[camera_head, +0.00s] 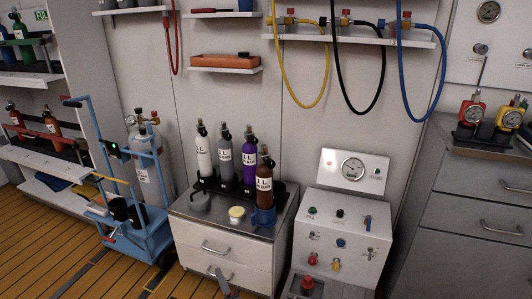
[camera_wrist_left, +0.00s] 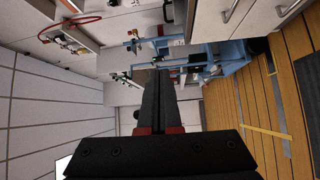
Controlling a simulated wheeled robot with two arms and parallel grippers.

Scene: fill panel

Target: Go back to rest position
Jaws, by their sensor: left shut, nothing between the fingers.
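My left gripper (camera_head: 222,276) shows as a small grey tip at the bottom edge of the head view, in front of the lower drawer of the cabinet. In the left wrist view its dark fingers (camera_wrist_left: 152,100) are together, with nothing between them, and point toward the blue cart (camera_wrist_left: 200,65) side of the room. The wrist picture is turned sideways, with the floor on the right. My right gripper is in neither view.
A drawer cabinet (camera_head: 226,258) carries several labelled bottles (camera_head: 225,160). A white fill panel (camera_head: 338,222) with a gauge stands to its right. A blue cart (camera_head: 150,235) with a grey cylinder stands left. Coloured hoses hang above. Wooden floor (camera_head: 50,235) is open at lower left.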

